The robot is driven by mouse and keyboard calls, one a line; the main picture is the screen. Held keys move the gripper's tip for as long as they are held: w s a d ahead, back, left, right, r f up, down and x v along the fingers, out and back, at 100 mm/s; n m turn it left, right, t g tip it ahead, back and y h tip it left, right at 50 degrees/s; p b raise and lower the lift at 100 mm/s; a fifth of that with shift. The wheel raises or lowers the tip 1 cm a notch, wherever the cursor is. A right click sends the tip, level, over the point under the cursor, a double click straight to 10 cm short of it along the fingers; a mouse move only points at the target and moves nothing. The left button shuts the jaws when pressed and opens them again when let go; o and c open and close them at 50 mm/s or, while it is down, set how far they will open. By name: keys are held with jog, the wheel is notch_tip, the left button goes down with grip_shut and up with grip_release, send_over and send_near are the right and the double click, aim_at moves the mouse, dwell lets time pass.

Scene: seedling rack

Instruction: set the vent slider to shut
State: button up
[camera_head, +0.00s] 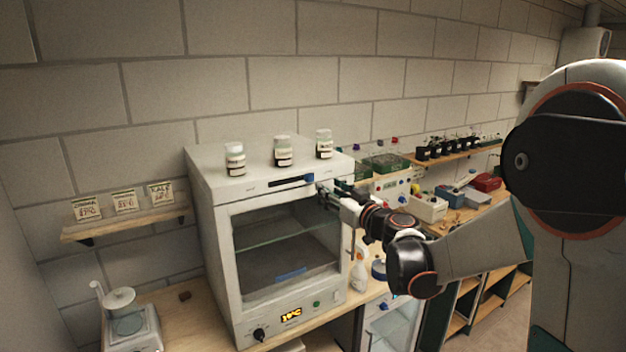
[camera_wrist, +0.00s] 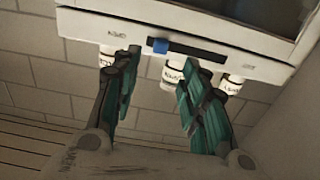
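The vent slider is a blue knob (camera_head: 309,178) in a dark slot (camera_head: 285,182) on the upper front of the white incubator (camera_head: 215,240). In the head view the knob is at the slot's right end; in the wrist view, turned upside down, the knob (camera_wrist: 160,45) is at the left end of the slot (camera_wrist: 205,53). In the head view my gripper (camera_head: 326,194) is at the incubator's upper right front.
Three labelled jars (camera_head: 282,152) stand on the incubator top. Below are a glass door, a display (camera_head: 291,315) and a dial (camera_head: 259,335). A spray bottle (camera_head: 359,272) stands to the right. A shelf with seed packets (camera_head: 125,202) is on the left wall.

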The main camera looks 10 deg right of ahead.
aim_at(311, 179)
jog(key=p+x, duration=0.1)
jog(key=x, duration=0.8)
grip_shut()
